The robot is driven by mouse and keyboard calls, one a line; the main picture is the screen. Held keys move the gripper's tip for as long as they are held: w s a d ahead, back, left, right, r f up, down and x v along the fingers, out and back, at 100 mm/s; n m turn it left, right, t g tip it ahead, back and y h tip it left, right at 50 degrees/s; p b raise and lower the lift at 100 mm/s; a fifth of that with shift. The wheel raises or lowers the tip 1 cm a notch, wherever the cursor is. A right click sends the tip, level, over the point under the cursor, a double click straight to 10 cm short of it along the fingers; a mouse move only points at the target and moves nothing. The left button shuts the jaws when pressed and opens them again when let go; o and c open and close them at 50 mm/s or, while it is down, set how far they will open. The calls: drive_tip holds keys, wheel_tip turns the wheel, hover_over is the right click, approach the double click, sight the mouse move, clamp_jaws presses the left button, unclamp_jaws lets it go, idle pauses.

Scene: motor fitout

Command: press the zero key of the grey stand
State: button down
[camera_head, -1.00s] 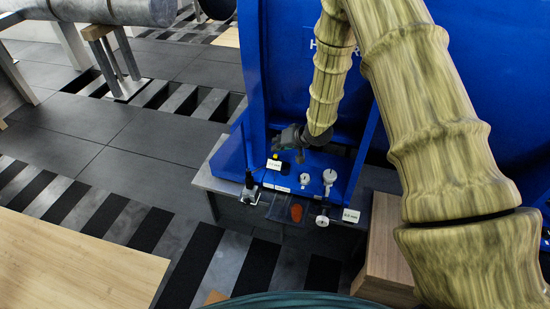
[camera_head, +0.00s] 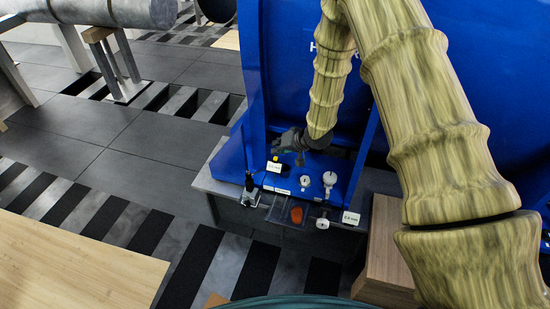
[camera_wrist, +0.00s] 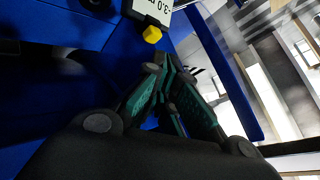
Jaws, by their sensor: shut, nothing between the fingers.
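My gripper (camera_head: 299,161) is shut and empty, low over the blue bench just right of a small white readout (camera_head: 273,167). In the wrist view its closed fingertips (camera_wrist: 162,78) point toward a small yellow key (camera_wrist: 152,35) at the lower edge of a white display (camera_wrist: 153,9) whose reading is partly cut off. The yellow key also shows in the head view (camera_head: 276,158). A gap seems to remain between fingertips and key. A small stand with a dark post and grey base (camera_head: 250,197) is at the bench's front left; whether the key belongs to it I cannot tell.
Two white round gauges (camera_head: 329,179) (camera_head: 322,223) and a second readout (camera_head: 351,218) are to the right. An orange piece (camera_head: 296,214) lies in a clear tray at the front. A wooden block (camera_head: 385,262) stands at right. The blue housing (camera_head: 295,80) rises behind.

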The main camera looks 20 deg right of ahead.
drive_tip(key=shift+s+f, duration=0.1)
drive_tip(key=shift+f, duration=0.7)
idle(1.3)
drive_tip(key=shift+r+p, duration=0.15)
drive_tip(key=shift+p, duration=0.15)
drive_tip(key=shift+r+p, duration=0.7)
drive_tip(key=shift+p, duration=0.05)
wheel_tip(320, 180, up, 5)
drive_tip(key=p, duration=0.4)
idle(0.4)
idle(0.6)
